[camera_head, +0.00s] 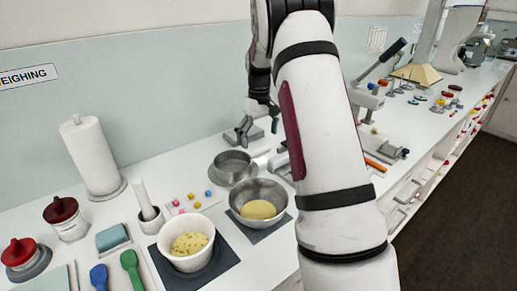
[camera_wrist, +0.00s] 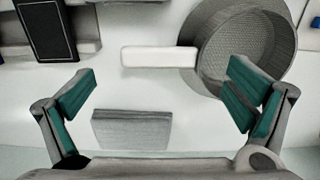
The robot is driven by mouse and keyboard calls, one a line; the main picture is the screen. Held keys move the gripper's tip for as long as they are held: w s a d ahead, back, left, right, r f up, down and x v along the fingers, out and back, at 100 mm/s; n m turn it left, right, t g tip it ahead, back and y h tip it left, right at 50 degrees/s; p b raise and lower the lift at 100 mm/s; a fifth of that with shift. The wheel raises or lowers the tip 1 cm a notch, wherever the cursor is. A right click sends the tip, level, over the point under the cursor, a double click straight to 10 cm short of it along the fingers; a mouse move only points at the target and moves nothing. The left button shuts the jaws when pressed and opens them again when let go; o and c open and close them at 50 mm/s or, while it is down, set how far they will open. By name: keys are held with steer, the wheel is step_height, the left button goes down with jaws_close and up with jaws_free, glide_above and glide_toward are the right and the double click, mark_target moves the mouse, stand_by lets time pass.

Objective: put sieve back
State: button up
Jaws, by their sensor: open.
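The sieve (camera_head: 233,167) is a round grey metal pan standing on the white counter behind the steel bowl. In the wrist view the sieve (camera_wrist: 212,62) lies at the upper right, its mesh floor showing, with a pale straight handle (camera_wrist: 158,56) pointing left. My gripper (camera_head: 257,128) is open and empty behind the sieve. In the wrist view my gripper (camera_wrist: 160,95) has its teal-padded fingers spread wide. The right finger overlaps the sieve's rim in the picture; I cannot tell whether they touch. The handle lies beyond the gap between the fingers.
A ridged grey block (camera_wrist: 132,129) lies below the handle in the wrist view. A steel bowl (camera_head: 278,193) and white bowl (camera_head: 186,264), both with pale yellow contents, stand in front. A mortar (camera_head: 151,222) and paper roll (camera_head: 92,157) stand left. My arm hides part of the counter.

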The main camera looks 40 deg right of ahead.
step_height(320, 180, up, 6)
steer(key=s+a+r+t, duration=0.1)
steer(key=s+a+r, duration=0.55)
steer(key=a, duration=0.25)
steer(key=s+a+r+t, duration=0.1)
steer(key=s+a+r, duration=0.4)
steer(key=s+a, duration=0.35)
steer(key=s+a+f, duration=0.1)
steer(key=s+a, duration=0.2)
steer(key=s, duration=0.3)
steer(key=s+a+f+t, duration=0.1)
steer(key=s+a+f, duration=0.1)
steer(key=s, duration=0.4)
steer(key=s+a+f, duration=0.2)
steer(key=s+a, duration=0.2)
steer(key=s, duration=0.2)
steer(key=shift+s+a+f+t, duration=0.2)
steer(key=shift+s+a+t, duration=0.1)
steer(key=shift+s+a, duration=0.1)
steer(key=shift+r, duration=0.1)
steer(key=shift+s+r+t+p, duration=0.1)
steer(key=shift+r+t+p, duration=0.2)
steer(key=shift+r+p, duration=0.95)
steer(key=shift+r, duration=0.15)
